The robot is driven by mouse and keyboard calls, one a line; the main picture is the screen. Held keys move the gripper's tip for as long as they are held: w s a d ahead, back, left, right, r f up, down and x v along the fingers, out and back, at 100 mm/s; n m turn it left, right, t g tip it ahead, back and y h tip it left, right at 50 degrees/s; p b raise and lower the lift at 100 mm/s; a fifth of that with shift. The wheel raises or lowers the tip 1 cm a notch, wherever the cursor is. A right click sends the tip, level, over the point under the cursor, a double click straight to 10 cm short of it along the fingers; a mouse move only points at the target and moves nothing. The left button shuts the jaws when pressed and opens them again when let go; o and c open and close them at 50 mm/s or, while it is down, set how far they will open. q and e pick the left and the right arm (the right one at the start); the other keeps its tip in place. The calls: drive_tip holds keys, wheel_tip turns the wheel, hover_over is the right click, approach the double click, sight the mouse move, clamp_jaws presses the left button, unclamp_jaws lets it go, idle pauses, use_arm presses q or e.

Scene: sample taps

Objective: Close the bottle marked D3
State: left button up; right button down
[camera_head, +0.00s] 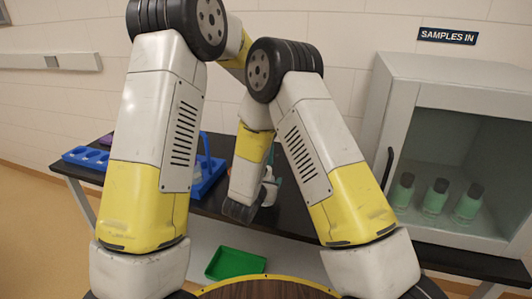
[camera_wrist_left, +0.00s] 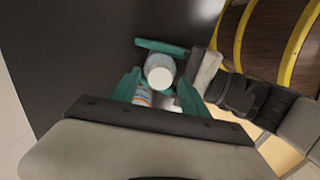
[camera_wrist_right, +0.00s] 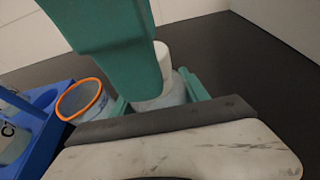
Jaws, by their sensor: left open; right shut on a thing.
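A pale bottle with a white cap (camera_wrist_right: 162,55) on or at its top stands out in the right wrist view. My right gripper (camera_wrist_right: 158,97) is shut around its clear body (camera_wrist_right: 174,95). In the left wrist view the round white cap (camera_wrist_left: 160,72) is seen from above, between the teal fingers of my left gripper (camera_wrist_left: 159,82), which is open. A striped label (camera_wrist_left: 143,95) shows below the cap; its mark is not readable. A teal finger of the left gripper hides part of the right wrist view. Whether the cap is seated cannot be told. In the head view my forearms mostly hide the hands.
A blue rack (camera_wrist_right: 45,110) with a labelled bottle (camera_wrist_right: 14,145) and an orange-rimmed container (camera_wrist_right: 82,100) stand close by. A blue tray (camera_head: 88,157) lies on the dark bench's left. A green tray (camera_head: 235,263) lies lower down. A cabinet (camera_head: 398,120) at right holds green bottles (camera_head: 436,197).

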use_arm(q)
drive_tip(key=shift+f, duration=0.5)
